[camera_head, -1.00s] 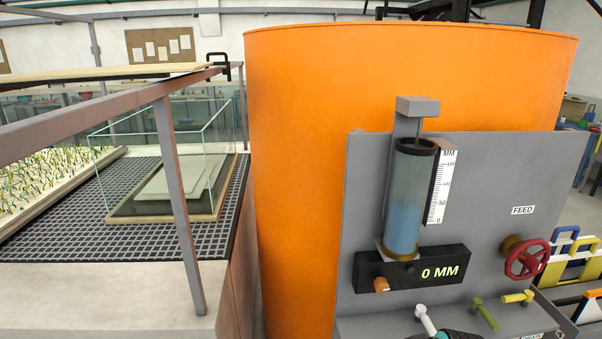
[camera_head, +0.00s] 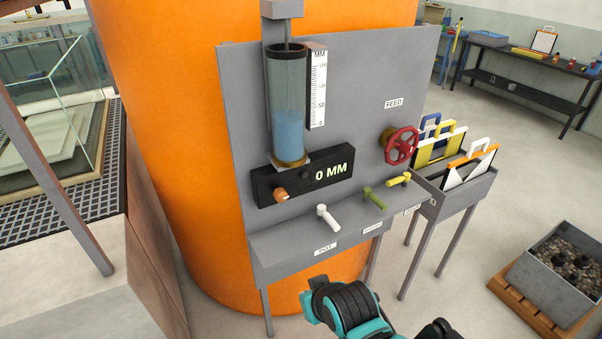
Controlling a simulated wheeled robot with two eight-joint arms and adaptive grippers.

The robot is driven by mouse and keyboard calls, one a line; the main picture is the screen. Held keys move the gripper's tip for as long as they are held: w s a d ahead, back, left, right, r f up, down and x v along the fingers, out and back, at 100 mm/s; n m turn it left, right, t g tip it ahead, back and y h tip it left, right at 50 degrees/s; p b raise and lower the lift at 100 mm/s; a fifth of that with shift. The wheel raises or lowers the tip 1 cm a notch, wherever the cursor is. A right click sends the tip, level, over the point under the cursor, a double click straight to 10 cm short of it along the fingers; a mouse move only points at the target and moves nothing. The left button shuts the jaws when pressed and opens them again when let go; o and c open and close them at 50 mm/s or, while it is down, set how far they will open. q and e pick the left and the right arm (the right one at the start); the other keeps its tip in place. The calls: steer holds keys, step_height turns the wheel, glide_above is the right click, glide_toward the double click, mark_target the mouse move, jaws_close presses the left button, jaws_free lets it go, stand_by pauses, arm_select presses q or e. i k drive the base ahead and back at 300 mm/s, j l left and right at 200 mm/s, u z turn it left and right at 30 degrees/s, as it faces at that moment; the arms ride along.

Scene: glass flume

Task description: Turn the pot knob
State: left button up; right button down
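The pot control appears to be the white-handled lever (camera_head: 327,217) on the sloping ledge of a grey panel. A small white label (camera_head: 325,249) sits below it on the ledge's front; its print is too small to read surely. Nothing touches the lever. A teal and black part of one of my arms shows at the bottom middle, below and in front of the ledge. I cannot make out gripper fingers on it. No second arm shows.
The grey panel (camera_head: 345,70) carries a blue-filled cylinder (camera_head: 289,105), a "0 MM" display (camera_head: 318,174), an orange knob (camera_head: 280,194), green (camera_head: 374,199) and yellow (camera_head: 398,180) levers and a red FEED handwheel (camera_head: 402,146). Right stand a rack (camera_head: 468,190) and a stone-filled crate (camera_head: 548,282).

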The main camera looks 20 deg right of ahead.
mark_target(280, 194)
steer(key=k+l+u, duration=0.15)
steer(key=l, duration=1.2)
steer(key=i, duration=0.05)
